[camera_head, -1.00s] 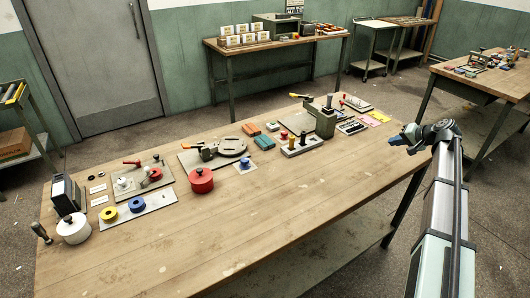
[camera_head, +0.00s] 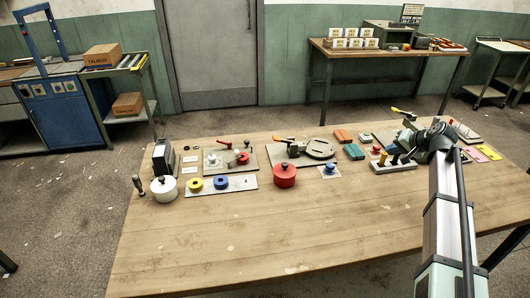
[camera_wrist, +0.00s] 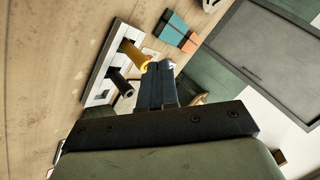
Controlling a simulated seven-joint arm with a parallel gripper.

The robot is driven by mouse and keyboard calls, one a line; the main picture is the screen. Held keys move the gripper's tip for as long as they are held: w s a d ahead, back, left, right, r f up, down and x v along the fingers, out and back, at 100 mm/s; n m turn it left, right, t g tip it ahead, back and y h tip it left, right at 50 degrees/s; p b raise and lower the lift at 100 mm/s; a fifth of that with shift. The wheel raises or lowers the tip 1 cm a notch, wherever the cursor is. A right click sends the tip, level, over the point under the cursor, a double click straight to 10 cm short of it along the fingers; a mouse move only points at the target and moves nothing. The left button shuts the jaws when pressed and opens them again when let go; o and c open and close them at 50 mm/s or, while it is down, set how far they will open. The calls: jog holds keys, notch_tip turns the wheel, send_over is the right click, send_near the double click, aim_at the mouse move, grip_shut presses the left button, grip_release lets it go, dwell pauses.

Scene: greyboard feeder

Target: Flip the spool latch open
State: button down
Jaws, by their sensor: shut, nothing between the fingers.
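Two boards near the back of the table carry levers, and I cannot tell for certain which is the spool latch. One grey board (camera_head: 211,168) has a red-handled lever (camera_head: 224,143) and a red round part (camera_head: 242,158). The other board (camera_head: 276,158) has an orange-handled lever (camera_head: 284,140) beside a flat grey disc (camera_head: 319,149). My gripper (camera_head: 392,153) is to the right of both, above the peg block. In the wrist view my gripper (camera_wrist: 160,68) has its blue fingers together and empty, close to a yellow peg (camera_wrist: 133,54).
The peg block (camera_head: 392,168) with several upright pegs lies beneath my gripper. A red lidded pot (camera_head: 284,176), a white pot (camera_head: 164,188) and a plate with yellow and blue spools (camera_head: 240,183) stand leftward. The table's front half (camera_head: 270,240) is clear.

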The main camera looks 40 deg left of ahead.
jog(key=s+a+n, duration=0.1)
jog(key=s+a, duration=0.7)
jog(key=a, duration=0.4)
jog(key=s+a+n+g, duration=0.1)
jog(key=s+a+n, duration=0.1)
jog(key=s+a, duration=0.7)
jog(key=s+a+n+g, duration=0.1)
jog(key=s+a+n, duration=0.1)
jog(key=s+a, duration=0.6)
jog(key=a+r, duration=0.1)
jog(key=a, duration=0.6)
jog(key=shift+s+a, duration=0.35)
jog(key=shift+s, duration=0.05)
jog(key=shift+a+f, duration=0.1)
send_near(241, 156)
jog(key=w+f, duration=0.1)
jog(key=f, duration=0.2)
jog(key=w+f, duration=0.1)
jog(key=shift+w+d+f, duration=0.2)
jog(key=shift+w+f, duration=0.05)
jog(key=shift+w, duration=0.05)
jog(key=shift+s+a+r, duration=0.15)
jog(key=shift+s+a, duration=0.05)
jog(key=shift+a, duration=0.3)
jog(key=shift+s+a+r, duration=0.15)
jog(key=shift+s+a, duration=0.1)
jog(key=shift+a, duration=0.3)
jog(key=shift+s+a+r, duration=0.15)
jog(key=shift+s+a, duration=0.15)
jog(key=shift+a, duration=0.4)
